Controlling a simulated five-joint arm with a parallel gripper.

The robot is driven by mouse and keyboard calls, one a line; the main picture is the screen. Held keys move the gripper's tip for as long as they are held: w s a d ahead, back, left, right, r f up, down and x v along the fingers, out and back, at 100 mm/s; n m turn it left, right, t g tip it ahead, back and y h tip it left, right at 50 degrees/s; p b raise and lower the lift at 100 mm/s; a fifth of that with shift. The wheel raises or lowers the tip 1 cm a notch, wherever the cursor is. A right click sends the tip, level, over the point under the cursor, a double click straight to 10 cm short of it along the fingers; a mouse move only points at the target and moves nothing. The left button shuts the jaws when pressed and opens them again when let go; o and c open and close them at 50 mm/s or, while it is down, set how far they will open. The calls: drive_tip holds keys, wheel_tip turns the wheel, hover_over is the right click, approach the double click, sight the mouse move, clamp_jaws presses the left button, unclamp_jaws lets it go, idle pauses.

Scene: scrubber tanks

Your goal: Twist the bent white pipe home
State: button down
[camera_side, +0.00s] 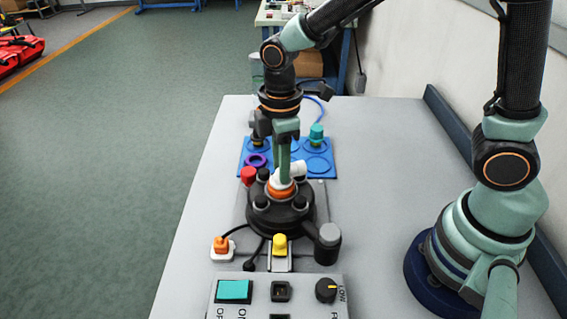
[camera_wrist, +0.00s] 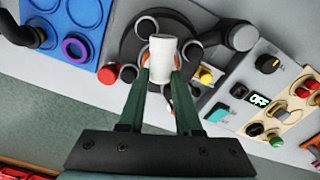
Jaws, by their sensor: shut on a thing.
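The bent white pipe (camera_wrist: 163,52) stands at the centre of a round black fixture (camera_wrist: 127,46), over an orange ring. In the side view the white pipe (camera_side: 299,169) shows just beside my fingers, with its bent end toward the right, above the black fixture (camera_side: 280,215). My gripper (camera_side: 284,178) reaches down from above and is shut on the pipe. In the wrist view my gripper (camera_wrist: 162,78) has one green finger on each side of the pipe. How far the pipe is seated in the fixture cannot be told.
A blue tray (camera_side: 327,172) with ring marks, a teal-capped part (camera_side: 316,134) and a purple ring (camera_side: 256,160) lies behind the fixture. A red knob (camera_side: 248,176) is close on the left. A control panel (camera_side: 262,293) stands in front.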

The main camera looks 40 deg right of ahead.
drive_tip(key=shift+m, duration=0.8)
drive_tip(key=shift+f, duration=0.25)
unclamp_jaws()
idle(0.5)
drive_tip(key=shift+r, duration=3.55)
